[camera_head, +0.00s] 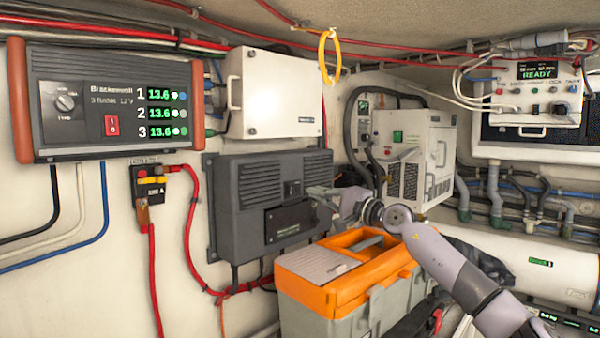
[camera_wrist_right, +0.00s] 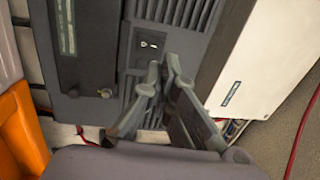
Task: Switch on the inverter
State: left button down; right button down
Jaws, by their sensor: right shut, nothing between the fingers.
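The inverter looks to be the dark grey finned box (camera_head: 250,200) on the wall, left of centre in the head view. In the right wrist view the same dark box (camera_wrist_right: 100,50) fills the middle, with a small black rocker switch (camera_wrist_right: 150,43) with white marks beside the fins. I cannot tell its position. My right gripper (camera_head: 316,192) is in front of the box's right side. In the right wrist view the right gripper (camera_wrist_right: 163,62) is shut and empty, its tips just below the switch in the picture. Contact is not clear. My left gripper is not in view.
An orange and grey toolbox (camera_head: 313,295) stands below the gripper. A white box (camera_head: 275,95) hangs above the dark box. A charger (camera_head: 110,100) with green readouts hangs at left.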

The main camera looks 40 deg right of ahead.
aim_at(292, 185)
jog(key=w+p, duration=0.2)
jog(key=w, duration=0.1)
jog(key=w+r+p, duration=0.1)
jog(key=w, duration=0.1)
jog(key=shift+w+a+p, duration=0.2)
jog(key=shift+a+p, duration=0.05)
jog(key=shift+p, duration=0.1)
jog(key=shift+w+f+p, duration=0.1)
jog(key=shift+w+p, duration=0.2)
jog(key=shift+w, duration=0.35)
jog(key=shift+w, duration=0.2)
jog(key=shift+b, duration=0.35)
